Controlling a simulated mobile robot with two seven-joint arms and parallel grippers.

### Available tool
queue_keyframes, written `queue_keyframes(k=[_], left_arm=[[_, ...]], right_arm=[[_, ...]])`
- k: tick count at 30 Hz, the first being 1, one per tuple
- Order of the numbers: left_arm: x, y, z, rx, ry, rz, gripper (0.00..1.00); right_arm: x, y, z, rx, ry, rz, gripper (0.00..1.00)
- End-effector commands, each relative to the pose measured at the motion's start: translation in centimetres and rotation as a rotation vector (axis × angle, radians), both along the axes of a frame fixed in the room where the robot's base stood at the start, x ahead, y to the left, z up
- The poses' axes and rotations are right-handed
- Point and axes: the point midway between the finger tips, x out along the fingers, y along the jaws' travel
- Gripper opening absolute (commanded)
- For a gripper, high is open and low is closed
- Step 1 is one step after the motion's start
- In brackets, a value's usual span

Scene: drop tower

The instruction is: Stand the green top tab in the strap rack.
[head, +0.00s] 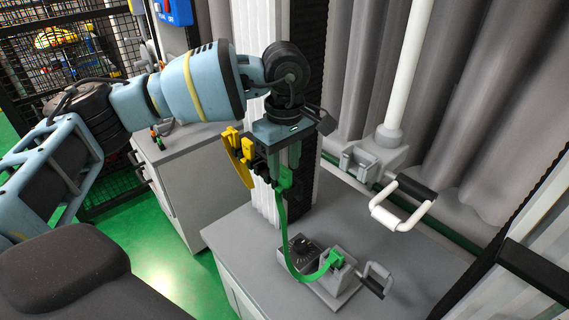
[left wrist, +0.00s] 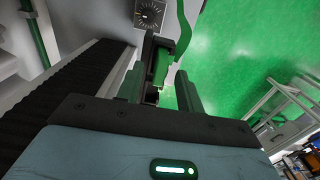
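The green top tab (head: 285,178) is at the upper end of a green strap (head: 283,225), which hangs in a curve to a grey winch block (head: 337,275) on the bench. My left gripper (head: 288,160) points down over the tab. In the left wrist view its fingers (left wrist: 162,90) are apart, with the green tab (left wrist: 161,66) between them and a visible gap toward the right finger. A small dark strap rack (head: 260,168) stands beside the tab, with a yellow tab and yellow strap (head: 238,160) at its left. Whether the green tab is seated there is hidden.
A grey bench top (head: 240,235) lies below. A white pole with a grey base (head: 375,155) and a white looped handle (head: 405,205) stand to the right. A grey cabinet (head: 195,180) is at the left, with green floor beside it.

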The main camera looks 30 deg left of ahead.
Motion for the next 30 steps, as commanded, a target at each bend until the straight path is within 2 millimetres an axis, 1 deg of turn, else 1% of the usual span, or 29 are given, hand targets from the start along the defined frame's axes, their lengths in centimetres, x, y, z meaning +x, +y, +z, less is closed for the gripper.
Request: queue_keyframes(k=[9,13,18,30], left_arm=[[0.1,0.0,4.9,-0.001,-0.004,0.0,0.37],[0.0,0.0,6.3,0.0,-0.001,0.0,0.37],[0.0,0.0,7.0,0.0,-0.001,-0.001,0.37],[0.0,0.0,7.0,0.0,0.0,0.0,0.37]], right_arm=[[-0.3,0.0,-0.4,0.0,0.007,0.0,0.0],[-0.3,0.0,-0.4,0.0,0.009,0.0,0.0],[-0.3,0.0,-0.5,0.0,0.009,0.0,0.0],[-0.3,-0.1,-0.4,-0.001,0.009,0.002,0.0]])
